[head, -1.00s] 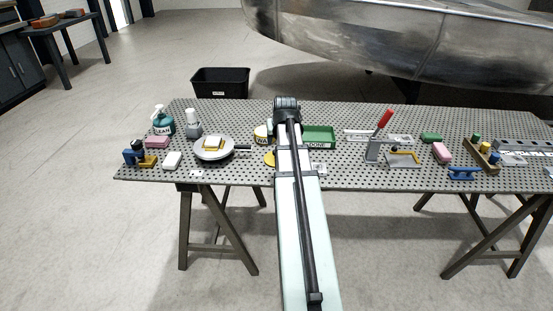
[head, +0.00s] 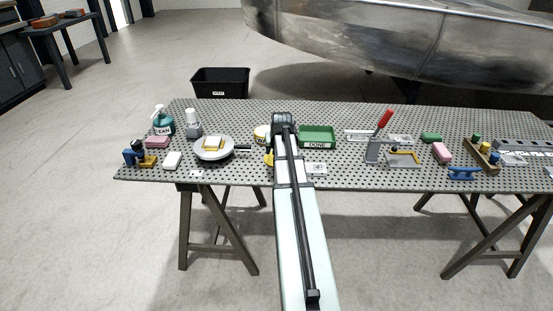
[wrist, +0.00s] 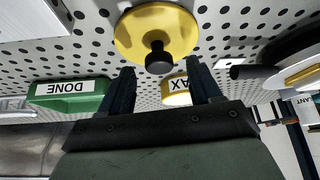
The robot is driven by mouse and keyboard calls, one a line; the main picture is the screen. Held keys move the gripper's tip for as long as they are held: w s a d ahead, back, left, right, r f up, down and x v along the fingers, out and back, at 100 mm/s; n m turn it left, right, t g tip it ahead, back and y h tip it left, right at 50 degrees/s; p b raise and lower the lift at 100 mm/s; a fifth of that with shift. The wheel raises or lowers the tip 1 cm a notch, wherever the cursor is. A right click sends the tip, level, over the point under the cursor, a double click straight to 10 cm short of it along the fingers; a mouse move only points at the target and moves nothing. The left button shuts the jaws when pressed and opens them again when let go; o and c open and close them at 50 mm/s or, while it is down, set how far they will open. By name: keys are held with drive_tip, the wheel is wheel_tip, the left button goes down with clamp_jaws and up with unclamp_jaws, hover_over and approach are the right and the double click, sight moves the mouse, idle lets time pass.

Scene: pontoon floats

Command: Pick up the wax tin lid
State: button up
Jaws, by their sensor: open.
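The wax tin lid (wrist: 183,33) is a round yellow disc with a black knob (wrist: 158,58), lying on the perforated bench top. In the head view the lid (head: 268,160) shows as a yellow sliver left of my arm, which hides the rest. My gripper (wrist: 160,67) is open and empty in the wrist view. Its two dark fingers point toward the lid, with the knob between their tips in the picture; I cannot tell how far off it is. The yellow and white wax tin (wrist: 177,97) stands apart from the lid, and also shows in the head view (head: 260,131).
A green tray marked DONE (head: 318,140) stands right of my arm. A pan-like grey dish (head: 228,154) with a yellow-and-white block is to the left, its handle toward the lid. A red-handled clamp (head: 373,150) stands farther right. Bare bench lies between tray and clamp.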

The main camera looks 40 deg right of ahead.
drive_tip(key=shift+w+d+f, duration=0.2)
drive_tip(key=shift+w+f, duration=0.1)
drive_tip(key=shift+f, duration=0.3)
drive_tip(key=shift+c, duration=0.4)
drive_tip(key=c, duration=1)
drive_tip(key=shift+r, duration=0.1)
